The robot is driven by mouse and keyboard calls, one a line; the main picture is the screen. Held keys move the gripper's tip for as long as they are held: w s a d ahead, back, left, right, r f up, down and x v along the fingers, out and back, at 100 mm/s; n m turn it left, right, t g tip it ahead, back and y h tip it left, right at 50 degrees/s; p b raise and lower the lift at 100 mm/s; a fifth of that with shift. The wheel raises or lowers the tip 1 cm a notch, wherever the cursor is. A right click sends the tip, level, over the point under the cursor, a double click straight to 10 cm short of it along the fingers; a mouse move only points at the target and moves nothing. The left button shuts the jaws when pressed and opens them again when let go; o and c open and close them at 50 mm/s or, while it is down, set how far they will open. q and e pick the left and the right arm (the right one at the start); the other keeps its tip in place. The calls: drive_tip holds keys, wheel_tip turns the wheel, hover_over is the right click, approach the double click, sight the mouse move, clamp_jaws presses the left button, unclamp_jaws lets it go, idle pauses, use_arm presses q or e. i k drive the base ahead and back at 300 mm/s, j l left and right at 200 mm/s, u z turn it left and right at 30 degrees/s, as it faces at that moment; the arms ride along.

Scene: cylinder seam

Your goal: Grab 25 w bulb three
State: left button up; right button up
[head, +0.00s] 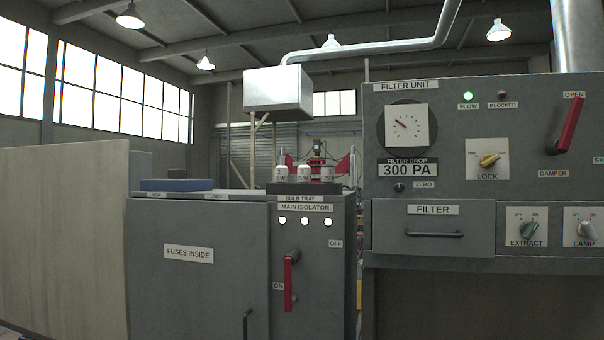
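Three small white bulbs stand upright in a row on a dark bulb tray (303,188), on top of the grey cabinet. They are the left bulb (281,173), the middle bulb (303,173) and the right bulb (328,174). Each has small dark print on it. The left and middle ones seem to show a 3 above a wattage ending in W. The right one's print seems to start with 2, but I cannot read any of it surely. Neither of my grippers is in view.
A blue pad (176,185) lies left of the tray on the cabinet top. The cabinet has a fuses door (196,290) and a red isolator handle (289,284). The filter unit (440,100) stands close on the right, with a red damper lever (570,122) and knobs.

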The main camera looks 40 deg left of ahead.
sight(304, 171)
drive_tip(key=k+j+u, duration=0.1)
drive_tip(key=j+u, duration=0.35)
drive_tip(key=j, duration=0.25)
drive_tip(key=j+u, duration=0.45)
drive_tip(key=j, duration=0.25)
drive_tip(key=i, duration=0.05)
